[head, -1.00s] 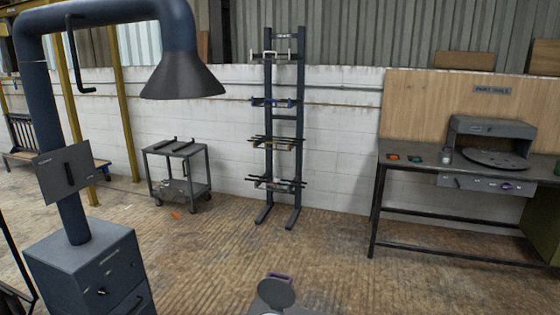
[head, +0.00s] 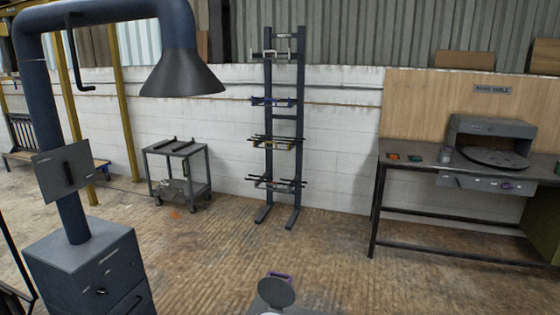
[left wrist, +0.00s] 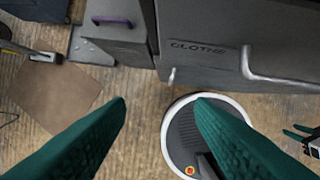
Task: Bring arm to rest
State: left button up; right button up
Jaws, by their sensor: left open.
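My left gripper (left wrist: 160,108) shows in the left wrist view as two green fingers spread wide apart, with nothing between their tips. Below it are the wooden floor and a round dark base with a white rim (left wrist: 178,125), partly behind the right finger. The left gripper and arm do not show in the head view.
A grey cabinet marked "CLOTHS" (left wrist: 205,50) with a metal handle stands close by in the wrist view, beside a box with a purple handle (left wrist: 112,22). The head view shows a rack (head: 283,125), a cart (head: 177,172), a workbench (head: 430,165), a fume hood (head: 183,75) and open floor.

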pick_arm(q)
notch_tip(320, 180, down, 13)
jog(key=s, duration=0.2)
jog(key=s+a+f+g+b, duration=0.2)
jog(key=s+a+f, duration=0.1)
jog(key=s+f, duration=1.4)
notch_tip(320, 180, down, 4)
jog(key=shift+s+r, duration=0.15)
jog(key=shift+s, duration=0.1)
pick_arm(e)
notch_tip(320, 180, down, 2)
jog(key=shift+f, duration=0.2)
pick_arm(q)
jog(key=shift+a, duration=0.1)
pick_arm(e)
jog(key=shift+o, duration=0.5)
